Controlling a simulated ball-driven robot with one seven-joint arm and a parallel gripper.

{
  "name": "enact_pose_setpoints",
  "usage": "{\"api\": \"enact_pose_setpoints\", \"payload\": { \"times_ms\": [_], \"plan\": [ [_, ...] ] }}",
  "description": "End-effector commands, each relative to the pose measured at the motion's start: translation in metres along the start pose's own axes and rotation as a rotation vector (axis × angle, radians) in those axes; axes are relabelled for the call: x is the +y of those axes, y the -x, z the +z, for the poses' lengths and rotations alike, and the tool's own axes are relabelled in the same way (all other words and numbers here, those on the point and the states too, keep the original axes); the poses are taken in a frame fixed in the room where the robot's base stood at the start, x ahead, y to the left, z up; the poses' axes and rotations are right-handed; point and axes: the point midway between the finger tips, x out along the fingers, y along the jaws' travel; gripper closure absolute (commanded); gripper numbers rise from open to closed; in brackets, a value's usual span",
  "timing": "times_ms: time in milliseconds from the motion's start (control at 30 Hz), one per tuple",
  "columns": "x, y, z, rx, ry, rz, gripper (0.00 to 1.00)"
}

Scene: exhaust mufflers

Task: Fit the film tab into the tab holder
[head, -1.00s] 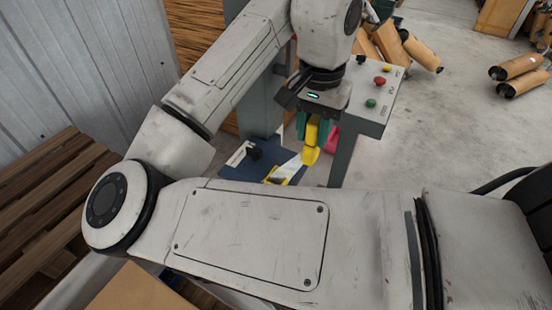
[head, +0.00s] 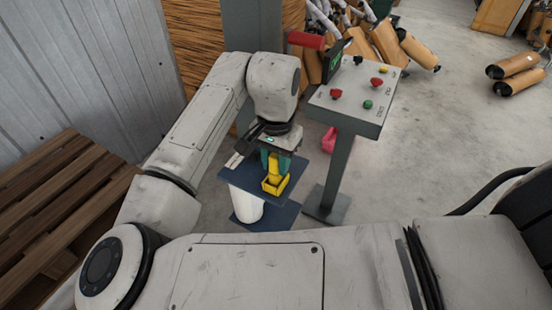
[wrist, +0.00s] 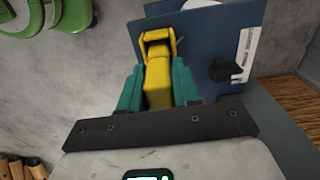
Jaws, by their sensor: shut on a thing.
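My gripper (head: 275,162) points down with its teal fingers shut on the yellow film tab (head: 276,173). The tab also shows between the fingers in the wrist view (wrist: 158,82). The yellow tab holder (head: 277,188) is a small open-topped box on the blue stand (head: 235,177). In the wrist view the holder (wrist: 135,31) shows beyond the tab's far end. The tab's lower end is at the holder's opening and overlaps it in both views. I cannot tell how deep it sits, as the holder's walls and the fingers hide the contact.
A grey control stand (head: 330,100) with coloured buttons is close on the right. Mufflers (head: 517,65) lie further back; the floor at right is open.

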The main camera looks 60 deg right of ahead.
Motion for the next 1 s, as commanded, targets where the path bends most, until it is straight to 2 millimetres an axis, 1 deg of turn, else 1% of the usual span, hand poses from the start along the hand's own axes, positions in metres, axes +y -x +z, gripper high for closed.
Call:
{"api": "enact_pose_setpoints", "payload": {
  "times_ms": [233,267,500,700,833,933,1000],
  "plan": [
    [0.0,-0.003,0.0,0.0,0.001,0.0,0.99],
    [0.0,-0.002,0.0,0.0,0.001,0.0,0.66],
    [0.0,-0.002,0.0,0.0,0.001,0.0,0.43],
    [0.0,-0.002,0.0,0.0,0.001,-0.001,0.43],
    [0.0,0.003,0.0,0.001,0.001,-0.002,0.43],
    [-0.001,0.014,-0.001,0.002,0.001,-0.003,0.43],
    [-0.001,0.026,-0.001,0.002,0.0,-0.004,0.43]
  ]
}}
